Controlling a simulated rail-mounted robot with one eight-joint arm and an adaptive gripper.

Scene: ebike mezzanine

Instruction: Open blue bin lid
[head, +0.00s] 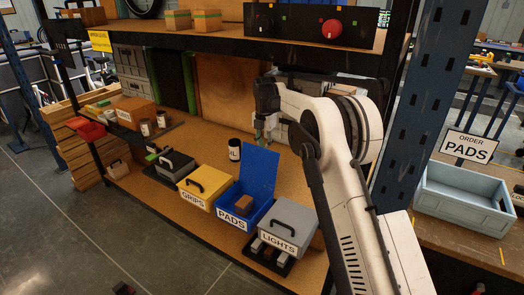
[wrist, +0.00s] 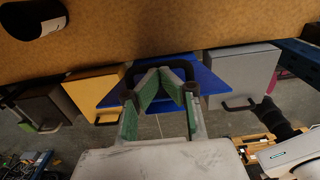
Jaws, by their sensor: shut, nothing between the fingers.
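The blue bin labelled PADS (head: 230,217) stands on the shelf between the yellow and grey bins, with a brown box (head: 243,204) inside. Its blue lid (head: 259,172) stands raised, well clear of the bin opening. My gripper (head: 262,141) is just above and behind the lid's top edge. In the wrist view my gripper (wrist: 161,73) is shut and empty, in front of the blue lid (wrist: 212,80). A dark handle-like arch (wrist: 178,65) shows around the fingertips; I cannot tell whether they touch it.
The yellow GRIPS bin (head: 205,183) and grey LIGHTS bin (head: 290,222) flank the blue bin, lids closed. A dark cup (head: 234,149) stands behind. The upper shelf (head: 225,45) is overhead, and a blue post (head: 415,100) stands right. A pale PADS order tray (head: 465,200) is farther right.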

